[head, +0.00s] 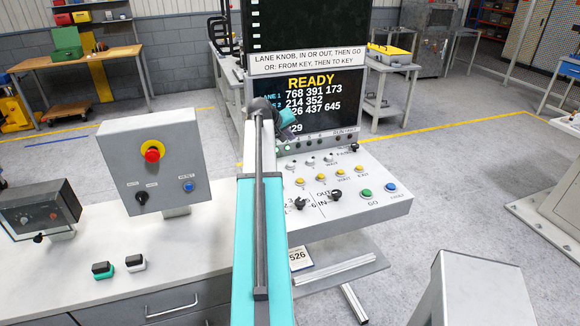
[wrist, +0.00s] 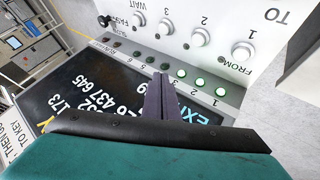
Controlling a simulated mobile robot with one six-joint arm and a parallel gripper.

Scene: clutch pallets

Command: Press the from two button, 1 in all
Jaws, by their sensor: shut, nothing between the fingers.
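The control panel (head: 345,207) carries a row of white buttons. The wrist view shows this row upside down, marked FROM, with the numbers 1, 2, 3 and WAIT. The from two button (wrist: 200,37) is the second white one from the FROM end; in the head view it is small (head: 310,161). My gripper (wrist: 161,78) is shut and empty. Its dark fingertips appear over the lower edge of the screen and the strip of lamps, apart from the white buttons. In the head view my gripper (head: 289,136) is partly hidden behind my wrist.
The display (head: 310,83) reads READY above the panel. Several green lamps (wrist: 198,82) are lit beside the screen. Yellow buttons (head: 320,177), knobs, a green GO button (head: 366,193) and a blue button (head: 390,187) sit nearer. An emergency-stop box (head: 155,175) stands left.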

